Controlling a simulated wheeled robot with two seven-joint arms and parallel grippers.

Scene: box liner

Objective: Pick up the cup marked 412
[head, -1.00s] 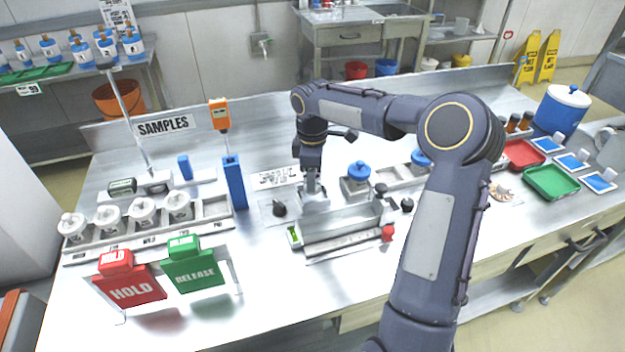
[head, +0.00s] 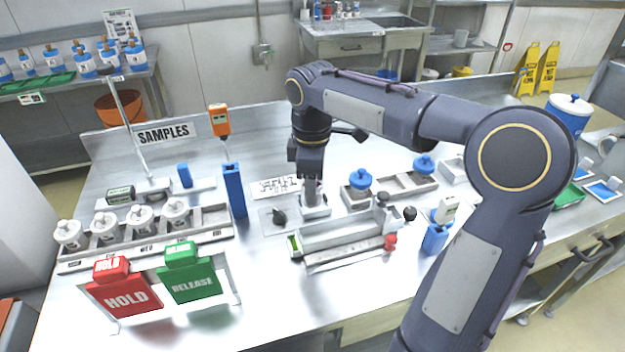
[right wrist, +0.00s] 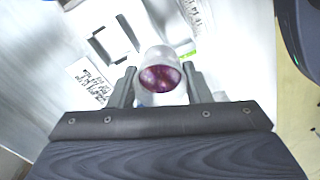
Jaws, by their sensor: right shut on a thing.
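My right gripper (head: 311,190) is at the near-middle of the bench, pointing down over the back left end of a grey tray-like device (head: 345,235). In the right wrist view its two fingers (right wrist: 160,88) are shut on a pale, round cup (right wrist: 158,57) with dark purple-red contents. No number can be read on this cup. Several white lidded cups (head: 140,217) stand in a grey rack (head: 215,222) at the left; their labels are too small to read. My left gripper is not in view.
A red HOLD sign (head: 124,295) and a green RELEASE sign (head: 188,280) stand at the front left. A tall blue holder (head: 235,190) stands left of the gripper. Blue-topped jars (head: 360,180) and a blue container (head: 436,238) are to its right. The front middle bench is clear.

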